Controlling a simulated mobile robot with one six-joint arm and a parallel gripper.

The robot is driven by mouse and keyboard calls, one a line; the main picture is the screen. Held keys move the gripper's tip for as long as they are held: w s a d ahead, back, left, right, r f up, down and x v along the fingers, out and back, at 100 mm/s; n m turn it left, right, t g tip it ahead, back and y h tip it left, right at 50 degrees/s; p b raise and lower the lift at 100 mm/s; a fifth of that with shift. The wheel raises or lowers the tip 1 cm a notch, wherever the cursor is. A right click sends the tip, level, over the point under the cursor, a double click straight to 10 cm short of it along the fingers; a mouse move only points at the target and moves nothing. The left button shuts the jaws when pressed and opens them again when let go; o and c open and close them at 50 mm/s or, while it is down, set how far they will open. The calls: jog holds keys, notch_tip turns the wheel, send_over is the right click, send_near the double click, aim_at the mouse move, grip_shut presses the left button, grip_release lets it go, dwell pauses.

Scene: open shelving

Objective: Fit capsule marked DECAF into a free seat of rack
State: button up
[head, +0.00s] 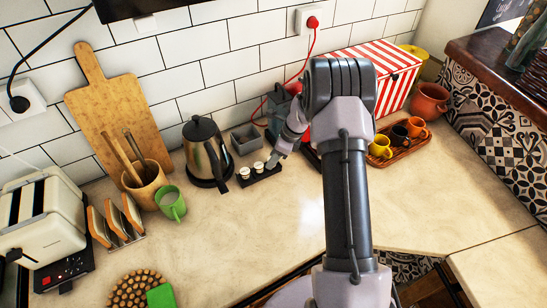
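The dark rack (262,177) lies on the counter right of the kettle. Two white-topped capsules show at it, one at its left end (245,172) and one beside it (258,167). Their markings are too small to read, so I cannot tell which is DECAF. My gripper (273,162) is low over the rack's right part, just right of the second capsule. Its fingers are too small and partly hidden, so I cannot tell whether it is open or holds a capsule. The rack's right end is partly covered by my gripper.
A steel kettle (206,152) stands close left of the rack. A grey open box (245,138) is behind it. A wooden tray (403,151) with several cups is at right.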

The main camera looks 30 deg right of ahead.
jog(key=shift+o, duration=0.6)
jog(key=shift+r, duration=0.1)
jog(key=p+v, duration=0.3)
jog(key=v, duration=0.9)
jog(key=s+a+r+n, duration=0.1)
jog(key=a+r+n, duration=0.2)
jog(key=a+r, duration=0.35)
jog(key=s+a+r+n+t+h, duration=0.1)
jog(key=s+a+r+n, duration=0.8)
jog(key=r, duration=0.3)
jog(key=s+a+r+n+t, duration=0.1)
jog(key=s+a+n, duration=0.3)
jog(key=s, duration=0.4)
jog(key=s+a+r+n, duration=0.1)
jog(key=s+a+n, duration=0.3)
jog(key=s, duration=0.5)
jog(key=shift+s+a+r+n+t, duration=0.3)
jog(key=shift+a+n+t, duration=0.1)
jog(key=shift+n, duration=0.8)
jog(key=shift+f, duration=0.1)
